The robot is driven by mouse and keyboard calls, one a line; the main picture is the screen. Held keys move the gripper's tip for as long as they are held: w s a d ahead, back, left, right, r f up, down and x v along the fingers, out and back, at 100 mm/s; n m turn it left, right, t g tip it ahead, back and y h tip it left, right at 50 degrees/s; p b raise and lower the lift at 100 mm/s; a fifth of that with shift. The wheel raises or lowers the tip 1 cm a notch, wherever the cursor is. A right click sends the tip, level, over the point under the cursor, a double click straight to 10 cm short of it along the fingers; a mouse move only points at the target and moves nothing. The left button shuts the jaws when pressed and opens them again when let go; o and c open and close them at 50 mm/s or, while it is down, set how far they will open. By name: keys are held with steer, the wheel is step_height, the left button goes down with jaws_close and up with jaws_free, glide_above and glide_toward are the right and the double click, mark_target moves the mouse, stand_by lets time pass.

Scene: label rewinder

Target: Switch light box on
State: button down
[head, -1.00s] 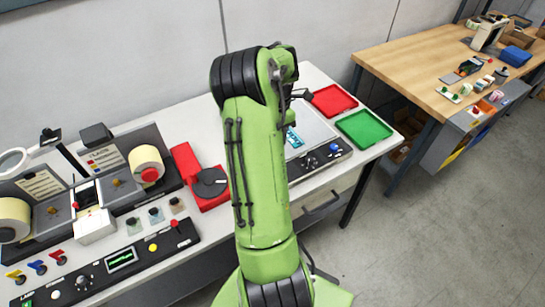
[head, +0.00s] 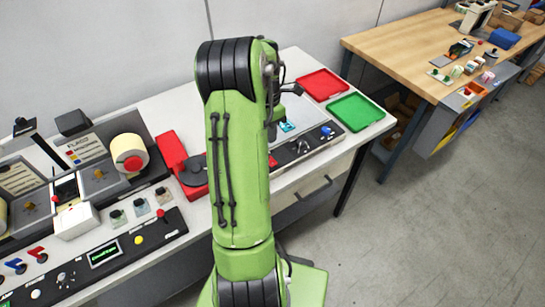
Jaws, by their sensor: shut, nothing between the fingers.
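The light box (head: 316,113) is a flat box with a pale top on the right part of the grey bench. A dark control strip (head: 288,156) runs along its front edge, with a black knob (head: 303,146) and a blue button (head: 327,131). A small teal-marked item (head: 287,127) lies on the pale top. My green arm stands in front of the box and covers its left part. My gripper's fingers are hidden behind the arm; only a dark part of my wrist shows beside it, over the box. I cannot tell whether the box is lit.
A red tray (head: 322,84) and a green tray (head: 357,112) lie right of the box. Left of my arm are a red device with a black disc (head: 192,171), a label roll (head: 128,149) and a control panel (head: 110,254). A wooden table (head: 402,50) stands right; floor between is clear.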

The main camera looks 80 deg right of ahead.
mark_target(274, 163)
steer(key=f, duration=0.6)
steer(key=s+f, duration=0.1)
steer(key=f, duration=0.2)
steer(key=shift+a+f, duration=0.35)
steer(key=shift+a, duration=0.05)
steer(key=shift+b, duration=0.3)
